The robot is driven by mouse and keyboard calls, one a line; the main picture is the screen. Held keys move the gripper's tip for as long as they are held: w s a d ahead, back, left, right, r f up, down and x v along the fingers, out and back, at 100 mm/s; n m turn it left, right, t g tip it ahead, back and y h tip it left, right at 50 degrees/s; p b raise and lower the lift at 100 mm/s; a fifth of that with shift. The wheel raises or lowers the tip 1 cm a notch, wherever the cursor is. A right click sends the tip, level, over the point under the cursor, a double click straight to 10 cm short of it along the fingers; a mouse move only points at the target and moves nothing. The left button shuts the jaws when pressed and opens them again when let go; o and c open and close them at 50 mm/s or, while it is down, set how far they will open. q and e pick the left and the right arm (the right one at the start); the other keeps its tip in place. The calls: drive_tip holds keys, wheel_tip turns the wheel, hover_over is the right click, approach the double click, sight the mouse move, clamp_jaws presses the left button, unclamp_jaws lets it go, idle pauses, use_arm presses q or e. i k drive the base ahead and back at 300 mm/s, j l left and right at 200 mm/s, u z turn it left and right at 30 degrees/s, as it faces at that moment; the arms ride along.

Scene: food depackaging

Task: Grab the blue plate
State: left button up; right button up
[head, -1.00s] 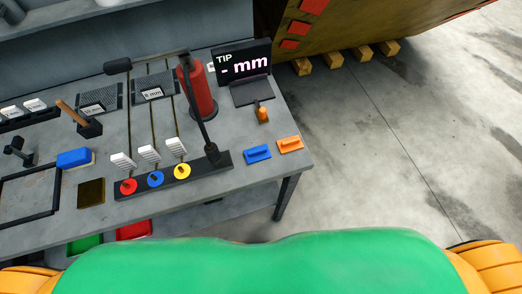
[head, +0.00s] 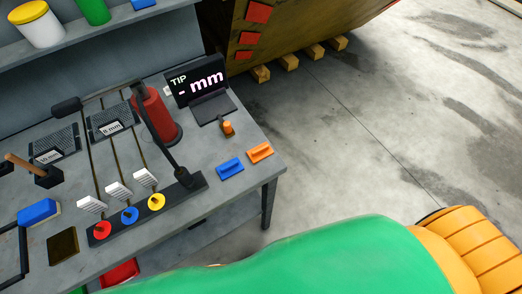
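A small flat blue plate (head: 229,169) with a raised grip lies on the grey workbench (head: 205,220), close to its right front corner. A similar orange plate (head: 260,152) lies just to its right, nearer the bench's right edge. Neither of my grippers shows in the head view. Nothing touches the blue plate from above.
A black rail (head: 150,214) with red, blue and yellow discs stands left of the blue plate. A red cylinder (head: 157,115) and a display reading "TIP - mm" (head: 196,81) are behind. A blue block (head: 38,212) lies far left. Open floor (head: 370,130) is to the right.

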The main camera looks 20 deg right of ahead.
sight(231, 167)
drive_tip(key=k+l, duration=0.15)
drive_tip(key=l, duration=0.25)
drive_tip(key=k+l, duration=0.1)
drive_tip(key=l, duration=0.3)
drive_tip(key=k+l, duration=0.15)
drive_tip(key=l, duration=0.2)
